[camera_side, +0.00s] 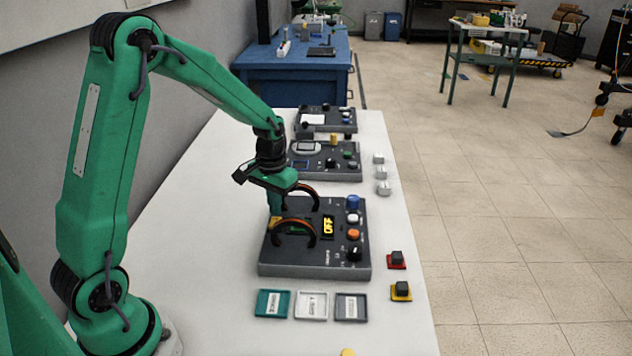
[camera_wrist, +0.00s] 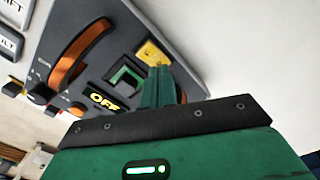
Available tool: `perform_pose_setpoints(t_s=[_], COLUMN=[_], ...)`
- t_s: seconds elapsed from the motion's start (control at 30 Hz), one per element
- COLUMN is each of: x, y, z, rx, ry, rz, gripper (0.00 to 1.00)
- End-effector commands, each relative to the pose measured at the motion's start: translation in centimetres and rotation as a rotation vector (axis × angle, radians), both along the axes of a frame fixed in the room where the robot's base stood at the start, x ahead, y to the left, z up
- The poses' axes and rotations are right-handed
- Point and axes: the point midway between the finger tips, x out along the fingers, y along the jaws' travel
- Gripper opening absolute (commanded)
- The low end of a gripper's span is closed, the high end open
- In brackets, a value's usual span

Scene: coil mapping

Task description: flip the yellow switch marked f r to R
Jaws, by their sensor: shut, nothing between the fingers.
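A yellow switch (camera_wrist: 153,52) shows in the wrist view at the edge of a dark grey control box, just beyond my fingertips. In the side view a small patch of the yellow switch (camera_side: 275,222) shows at the box's left side, mostly hidden by my gripper. Its lettering and which way it is set are too small to tell. My gripper (camera_side: 276,208) points down over the left part of the box, with its fingers together and empty. In the wrist view my gripper (camera_wrist: 162,72) has its tips close to the switch; I cannot tell whether they touch it.
The control box (camera_side: 315,268) has two dark arched handles with orange insides (camera_side: 295,228) close to my gripper. A lit OFF display (camera_side: 328,226) and several knobs (camera_side: 354,254) sit to the right. Another box (camera_side: 330,160) stands behind. Three small trays (camera_side: 311,305) lie in front.

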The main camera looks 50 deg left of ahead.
Motion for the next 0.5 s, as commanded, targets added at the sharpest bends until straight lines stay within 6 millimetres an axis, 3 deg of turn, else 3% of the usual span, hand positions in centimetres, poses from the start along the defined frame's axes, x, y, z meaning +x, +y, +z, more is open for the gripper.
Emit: perform_pose_setpoints(t_s=[0.5], x=[0.0], y=[0.0], z=[3.0], rx=[0.0], ry=[-0.001], rz=[0.0], gripper=[0.0])
